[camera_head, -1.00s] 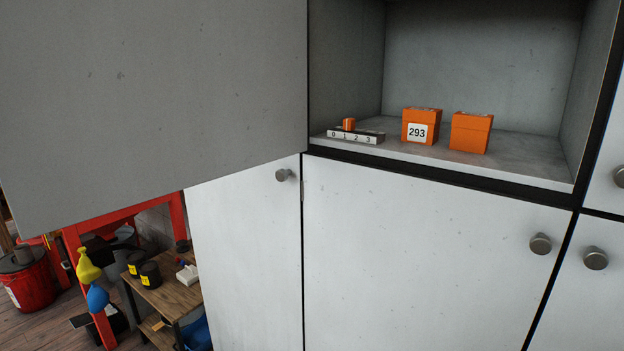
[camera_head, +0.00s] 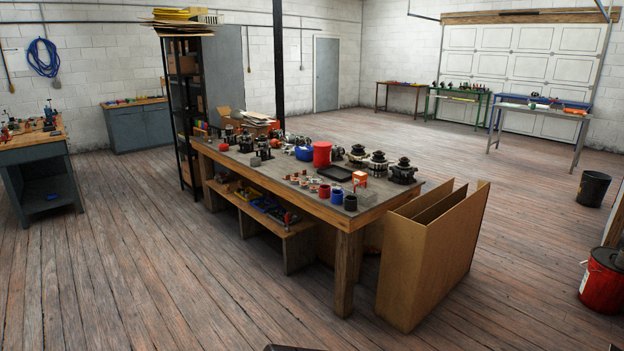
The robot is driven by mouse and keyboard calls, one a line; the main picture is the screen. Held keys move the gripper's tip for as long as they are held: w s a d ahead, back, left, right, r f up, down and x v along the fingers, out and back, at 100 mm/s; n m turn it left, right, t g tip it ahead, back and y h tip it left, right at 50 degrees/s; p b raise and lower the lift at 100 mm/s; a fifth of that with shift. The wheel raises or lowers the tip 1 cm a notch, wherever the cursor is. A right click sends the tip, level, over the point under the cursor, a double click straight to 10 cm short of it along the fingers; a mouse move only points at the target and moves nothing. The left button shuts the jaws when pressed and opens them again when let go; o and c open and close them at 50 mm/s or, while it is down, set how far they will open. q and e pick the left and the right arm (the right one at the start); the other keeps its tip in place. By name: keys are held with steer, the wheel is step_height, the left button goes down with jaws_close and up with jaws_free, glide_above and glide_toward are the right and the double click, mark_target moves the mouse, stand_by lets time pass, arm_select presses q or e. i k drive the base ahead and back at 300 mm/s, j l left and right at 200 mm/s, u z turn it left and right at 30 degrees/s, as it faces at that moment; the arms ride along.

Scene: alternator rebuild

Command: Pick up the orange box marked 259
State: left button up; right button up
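A small orange box (camera_head: 360,178) stands on the near right part of the large workbench (camera_head: 315,207). Any number on it is too small to read. No box that I can read as 259 shows. Neither of my grippers can be made out; only a dark sliver shows at the bottom edge, and I cannot tell what it is.
The workbench also holds a red container (camera_head: 322,154), a black tray (camera_head: 334,173) and several alternator parts. A tall cardboard box (camera_head: 425,270) stands at its right end. A black shelf rack (camera_head: 181,110) stands behind it.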

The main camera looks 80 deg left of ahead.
mark_target(358, 177)
steer(key=u, duration=2.45)
steer(key=i+j+z, duration=0.1)
steer(key=z, duration=0.25)
steer(key=i+j+z, duration=0.15)
steer(key=z, duration=0.2)
steer(key=i+j+z, duration=0.2)
steer(key=i+j, duration=0.15)
steer(key=j, duration=0.3)
steer(key=i+j+z, duration=0.1)
steer(key=j, duration=0.25)
steer(key=i+j+z, duration=0.15)
steer(key=j, duration=0.2)
steer(key=i+j+z, duration=0.1)
steer(key=j, duration=0.3)
steer(key=i+j+z, duration=0.1)
steer(key=j, duration=0.25)
steer(key=i, duration=0.05)
